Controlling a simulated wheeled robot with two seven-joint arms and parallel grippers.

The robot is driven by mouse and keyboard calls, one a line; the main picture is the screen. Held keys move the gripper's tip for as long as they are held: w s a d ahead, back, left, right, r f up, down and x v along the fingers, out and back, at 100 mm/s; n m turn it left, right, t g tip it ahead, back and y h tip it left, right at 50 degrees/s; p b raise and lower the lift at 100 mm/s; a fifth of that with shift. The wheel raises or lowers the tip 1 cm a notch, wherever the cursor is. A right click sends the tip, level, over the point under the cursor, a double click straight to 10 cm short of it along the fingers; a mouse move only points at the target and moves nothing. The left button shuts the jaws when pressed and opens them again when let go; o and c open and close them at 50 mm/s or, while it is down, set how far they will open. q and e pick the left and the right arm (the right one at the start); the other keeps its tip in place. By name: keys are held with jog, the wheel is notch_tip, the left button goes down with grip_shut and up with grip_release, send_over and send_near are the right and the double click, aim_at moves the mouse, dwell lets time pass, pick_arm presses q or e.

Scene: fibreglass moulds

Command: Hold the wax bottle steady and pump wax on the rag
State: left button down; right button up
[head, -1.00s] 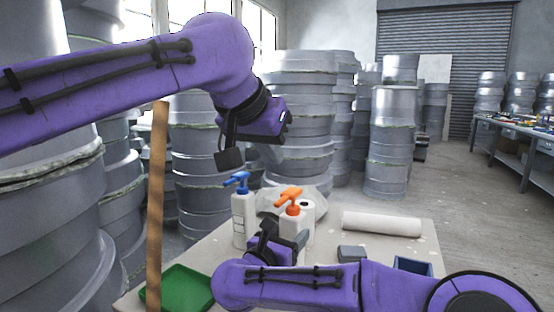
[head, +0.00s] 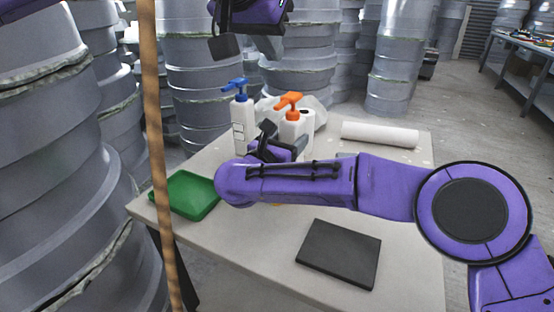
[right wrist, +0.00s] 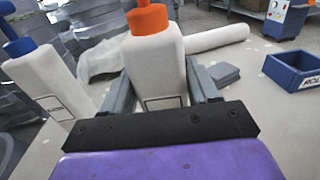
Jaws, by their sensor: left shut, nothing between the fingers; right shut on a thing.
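A white bottle with an orange pump head (head: 289,101) stands upright on the table. My right gripper (head: 272,141) is shut around its body; in the right wrist view a finger lies on each side of this bottle (right wrist: 155,62). A second white bottle with a blue pump (head: 243,124) stands just left of it and also shows in the right wrist view (right wrist: 50,85). My left gripper (head: 226,46) is shut and empty, above and left of the orange pump, apart from it. A small grey folded piece, perhaps the rag (right wrist: 224,74), lies right of the held bottle; my right arm hides it in the head view.
The table (head: 410,270) also bears a green tray (head: 190,195), a dark flat pad (head: 340,253), a white roll (head: 380,135) and a blue bin (right wrist: 295,70). Crumpled white sheeting lies behind the bottles. A wooden pole (head: 154,130) stands at the left. Stacked grey moulds surround the table.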

jog(key=o, duration=1.3)
jog(key=shift+c, duration=0.2)
jog(key=v, duration=1.2)
